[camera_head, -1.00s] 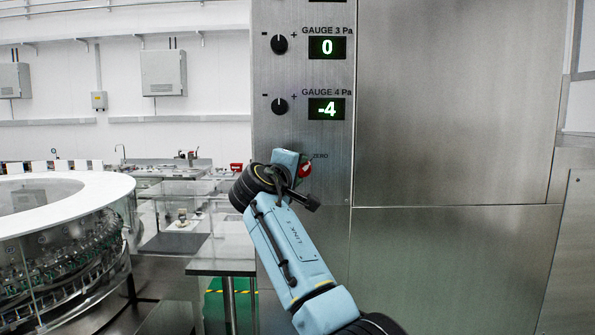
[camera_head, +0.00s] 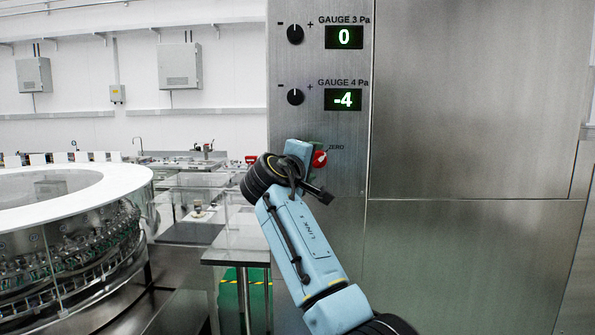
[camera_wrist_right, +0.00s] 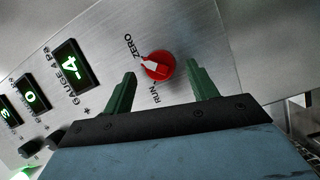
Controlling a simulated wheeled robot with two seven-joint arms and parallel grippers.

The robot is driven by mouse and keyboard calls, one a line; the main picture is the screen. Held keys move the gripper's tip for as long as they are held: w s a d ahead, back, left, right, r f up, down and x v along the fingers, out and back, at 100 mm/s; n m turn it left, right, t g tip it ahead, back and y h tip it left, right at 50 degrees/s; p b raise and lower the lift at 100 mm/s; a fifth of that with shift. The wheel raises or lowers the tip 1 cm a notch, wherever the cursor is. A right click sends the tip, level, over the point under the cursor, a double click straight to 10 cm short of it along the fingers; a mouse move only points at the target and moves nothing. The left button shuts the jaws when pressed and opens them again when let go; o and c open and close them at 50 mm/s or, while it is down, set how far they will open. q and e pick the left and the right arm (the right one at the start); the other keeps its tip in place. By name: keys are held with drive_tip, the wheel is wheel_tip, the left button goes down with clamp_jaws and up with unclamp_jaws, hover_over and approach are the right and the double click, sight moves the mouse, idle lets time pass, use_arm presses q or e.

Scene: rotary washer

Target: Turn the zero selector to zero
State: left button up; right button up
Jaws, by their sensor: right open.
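The zero selector (camera_head: 320,158) is a red round knob with a white pointer, low on the steel panel below the gauges. In the right wrist view the selector (camera_wrist_right: 160,66) shows its pointer aimed left, between the ZERO and RUN labels and seemingly nearer ZERO. My right gripper (camera_head: 315,163) is at the panel, beside the knob in the head view. In the wrist view its two green fingers (camera_wrist_right: 160,76) are open, one on each side of the knob, with visible gaps. Whether the fingertips reach around it is unclear. My left gripper is not in view.
The Gauge 4 display (camera_head: 343,99) reads -4 and the Gauge 3 display (camera_head: 344,37) reads 0, each with a black knob on its left. A steel table (camera_head: 238,248) and the round washer (camera_head: 75,220) stand to the left.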

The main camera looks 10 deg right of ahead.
drive_tip(key=b+v, duration=0.2)
drive_tip(key=v, duration=1)
drive_tip(key=shift+b, duration=0.35)
